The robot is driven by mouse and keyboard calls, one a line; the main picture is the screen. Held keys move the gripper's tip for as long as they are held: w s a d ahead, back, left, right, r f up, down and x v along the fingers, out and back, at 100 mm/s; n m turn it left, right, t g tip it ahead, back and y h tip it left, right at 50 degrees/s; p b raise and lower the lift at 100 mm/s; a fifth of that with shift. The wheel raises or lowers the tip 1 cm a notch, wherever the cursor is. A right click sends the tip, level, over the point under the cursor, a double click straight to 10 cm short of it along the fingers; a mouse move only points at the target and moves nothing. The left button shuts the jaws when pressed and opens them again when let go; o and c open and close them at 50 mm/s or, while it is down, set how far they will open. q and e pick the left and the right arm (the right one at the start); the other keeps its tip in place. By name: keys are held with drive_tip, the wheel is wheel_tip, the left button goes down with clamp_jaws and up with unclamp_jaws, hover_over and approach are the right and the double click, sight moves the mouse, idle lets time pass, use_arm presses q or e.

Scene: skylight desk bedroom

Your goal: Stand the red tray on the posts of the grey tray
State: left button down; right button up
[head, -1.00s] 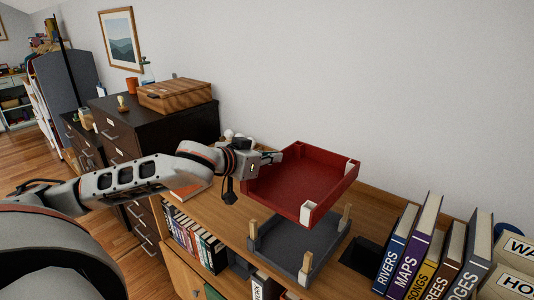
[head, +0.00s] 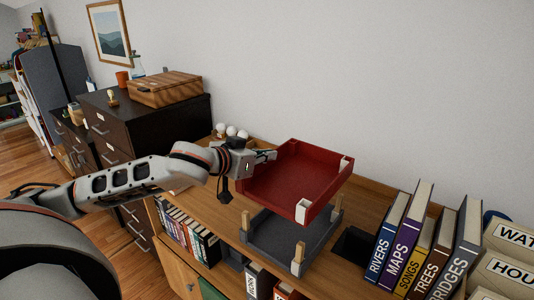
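The red tray (head: 295,177) is held in the air above the grey tray, roughly level, with pale corner pieces. My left gripper (head: 268,156) is shut on the tray's left rear edge; its fingertips are small and partly covered by the rim. The grey tray (head: 270,236) sits on the wooden desk top below, with wooden posts at its corners, one at the front (head: 299,252) and one at the right (head: 337,202). The red tray hides the rear part of the grey tray; I cannot tell whether it touches any post. My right gripper is not in view.
Upright books (head: 405,245) and cream boxes (head: 510,245) stand close to the right. A dark cabinet (head: 150,130) with a wooden case (head: 165,89) stands at left. White balls (head: 231,131) lie behind the gripper.

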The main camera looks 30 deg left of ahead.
sight(269, 167)
use_arm(q)
drive_tip(key=shift+f+b, duration=0.3)
drive_tip(key=shift+f, duration=0.3)
drive_tip(key=shift+f+b, duration=0.3)
drive_tip(key=shift+f, duration=0.25)
drive_tip(key=shift+f+b, duration=0.45)
drive_tip(key=shift+f, duration=0.35)
drive_tip(key=shift+f+b, duration=0.35)
drive_tip(key=shift+f, duration=0.9)
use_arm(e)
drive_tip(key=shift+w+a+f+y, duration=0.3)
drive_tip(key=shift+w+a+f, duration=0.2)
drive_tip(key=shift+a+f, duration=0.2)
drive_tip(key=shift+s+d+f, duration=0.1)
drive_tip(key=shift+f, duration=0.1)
